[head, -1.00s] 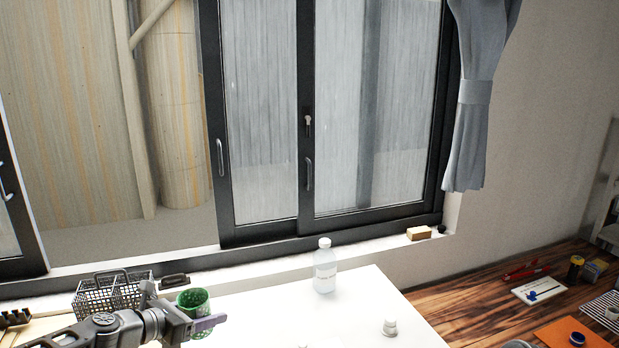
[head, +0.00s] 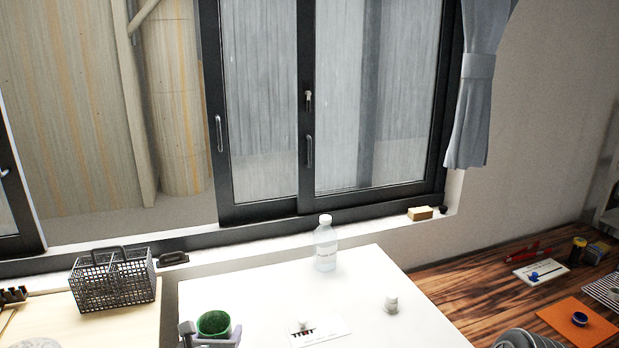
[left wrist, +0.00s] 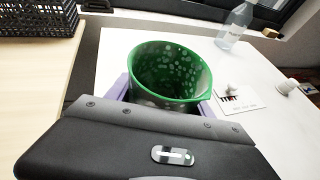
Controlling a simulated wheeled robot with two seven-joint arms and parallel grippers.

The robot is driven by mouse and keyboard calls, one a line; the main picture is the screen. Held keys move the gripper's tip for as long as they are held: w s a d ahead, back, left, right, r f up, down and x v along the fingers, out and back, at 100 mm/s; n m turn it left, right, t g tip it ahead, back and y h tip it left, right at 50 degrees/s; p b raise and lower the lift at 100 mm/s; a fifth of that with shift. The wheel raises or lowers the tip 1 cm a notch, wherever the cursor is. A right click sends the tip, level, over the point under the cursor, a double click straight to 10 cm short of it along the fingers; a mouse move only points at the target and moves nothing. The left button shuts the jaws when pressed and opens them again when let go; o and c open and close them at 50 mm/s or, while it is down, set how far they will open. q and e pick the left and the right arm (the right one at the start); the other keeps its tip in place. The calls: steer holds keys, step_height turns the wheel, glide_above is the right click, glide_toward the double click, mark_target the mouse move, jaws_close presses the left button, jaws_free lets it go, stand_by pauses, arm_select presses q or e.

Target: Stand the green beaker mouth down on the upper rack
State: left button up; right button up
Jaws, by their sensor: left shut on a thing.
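The green beaker (head: 213,323) is at the bottom of the head view, over the near left of the white surface. Its open mouth faces upward, and its bottom is out of sight. In the left wrist view the beaker (left wrist: 170,72) shows pale spots on its wall and a round rim. My left gripper (head: 212,339) is shut on it, with purple-grey fingers on either side in the left wrist view. I cannot tell how high it is held. No upper rack is recognisable in these frames, and my right gripper does not show.
A clear bottle (head: 326,245) stands at the back of the white tabletop (head: 270,285). A black wire basket (head: 113,282) stands left. A wooden table (head: 470,290) with small items lies right.

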arm_select(q)
steer(key=shift+r, duration=0.1)
steer(key=shift+s+a+r, duration=0.1)
steer(key=shift+s+r, duration=0.05)
steer(key=shift+s, duration=0.05)
steer(key=v, duration=0.4)
steer(key=shift+w, duration=0.1)
